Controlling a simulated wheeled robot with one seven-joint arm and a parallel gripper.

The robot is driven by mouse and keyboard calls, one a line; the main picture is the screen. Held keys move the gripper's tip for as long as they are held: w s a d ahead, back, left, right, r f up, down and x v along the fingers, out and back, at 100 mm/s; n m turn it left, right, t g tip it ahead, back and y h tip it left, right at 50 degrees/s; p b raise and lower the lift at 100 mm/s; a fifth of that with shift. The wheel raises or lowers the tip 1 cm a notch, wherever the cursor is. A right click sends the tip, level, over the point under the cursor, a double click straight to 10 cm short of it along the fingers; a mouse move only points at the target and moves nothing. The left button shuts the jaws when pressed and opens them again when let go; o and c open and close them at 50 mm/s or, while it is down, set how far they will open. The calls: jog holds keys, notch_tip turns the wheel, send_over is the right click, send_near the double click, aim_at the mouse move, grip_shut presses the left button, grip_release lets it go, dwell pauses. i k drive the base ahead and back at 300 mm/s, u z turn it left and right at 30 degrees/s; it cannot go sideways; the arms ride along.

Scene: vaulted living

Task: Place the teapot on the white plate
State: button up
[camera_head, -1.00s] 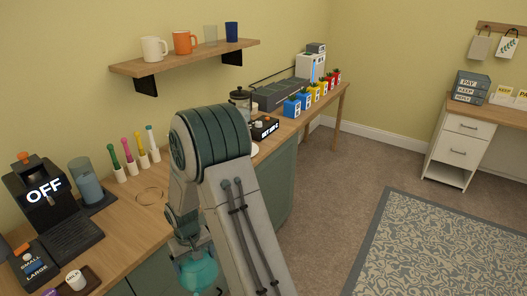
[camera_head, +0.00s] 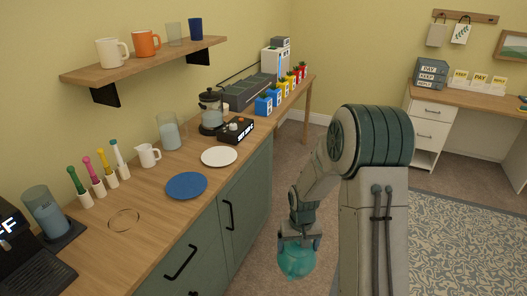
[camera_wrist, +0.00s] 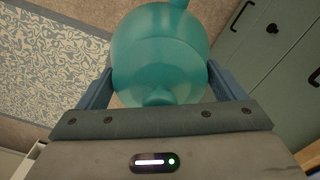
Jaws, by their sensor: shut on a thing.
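The teal teapot (camera_head: 297,262) hangs in my gripper (camera_head: 297,246) over the floor, in front of the green cabinets and below counter height. In the wrist view the teapot (camera_wrist: 160,52) fills the space between the two blue fingers of my gripper (camera_wrist: 160,85), which press on its sides. The white plate (camera_head: 219,157) lies empty on the wooden counter, up and to the left of the teapot. Part of the teapot is hidden by my gripper in the head view.
A blue plate (camera_head: 187,185) lies on the counter nearer than the white plate. A white pitcher (camera_head: 148,155), a glass (camera_head: 169,131), a French press (camera_head: 211,112) and a black control box (camera_head: 236,130) stand behind the plates. Cabinet handles (camera_head: 181,262) stick out below the counter.

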aim_at(218, 156)
jog(key=z, duration=1)
jog(key=i, duration=2)
jog(key=u, duration=2.35)
